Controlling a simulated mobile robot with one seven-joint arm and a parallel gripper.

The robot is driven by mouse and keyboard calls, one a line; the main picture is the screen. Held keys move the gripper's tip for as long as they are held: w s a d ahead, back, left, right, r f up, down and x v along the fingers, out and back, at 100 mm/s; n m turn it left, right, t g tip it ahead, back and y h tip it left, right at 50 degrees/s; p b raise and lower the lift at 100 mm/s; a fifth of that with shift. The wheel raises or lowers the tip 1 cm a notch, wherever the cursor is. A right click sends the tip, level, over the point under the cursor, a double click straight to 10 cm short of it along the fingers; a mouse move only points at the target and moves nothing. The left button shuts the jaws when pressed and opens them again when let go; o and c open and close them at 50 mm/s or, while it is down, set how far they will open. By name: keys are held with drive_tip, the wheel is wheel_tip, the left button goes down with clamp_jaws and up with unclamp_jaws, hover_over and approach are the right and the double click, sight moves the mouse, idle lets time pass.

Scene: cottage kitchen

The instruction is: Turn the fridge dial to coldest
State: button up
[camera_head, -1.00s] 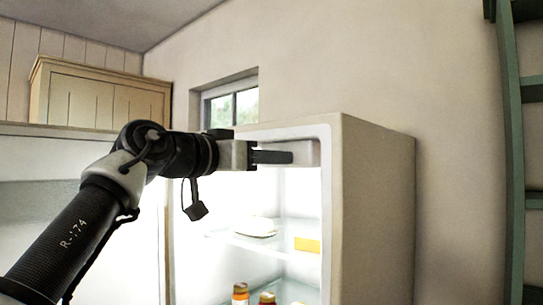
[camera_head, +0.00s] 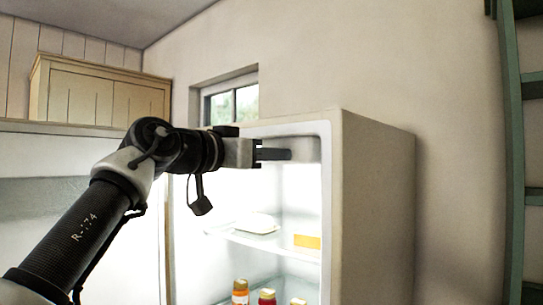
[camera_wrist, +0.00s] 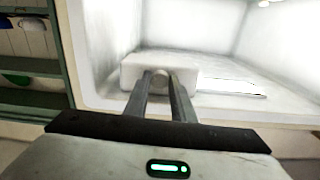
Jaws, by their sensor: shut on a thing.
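The open fridge (camera_head: 375,210) stands right of centre in the head view, its inside brightly lit. A pale control housing (camera_head: 307,148) sits at the top of its inside. In the wrist view the housing (camera_wrist: 130,72) carries a small round grey dial (camera_wrist: 160,77). My gripper (camera_head: 288,154) reaches into the top of the fridge at the housing. In the wrist view my gripper (camera_wrist: 160,85) has its two fingers on either side of the dial, shut on it. The dial's markings cannot be read, and the fingers hide it in the head view.
Several bottles (camera_head: 240,292) stand lower down. The open fridge door (camera_head: 75,210) is at left. A green ladder or shelf frame (camera_head: 513,150) is at far right.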

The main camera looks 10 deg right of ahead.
drive_tip(key=m+b, duration=0.2)
drive_tip(key=m, duration=0.9)
drive_tip(key=shift+m, duration=0.3)
idle(0.5)
drive_tip(key=o, duration=1)
drive_tip(key=shift+r, duration=0.1)
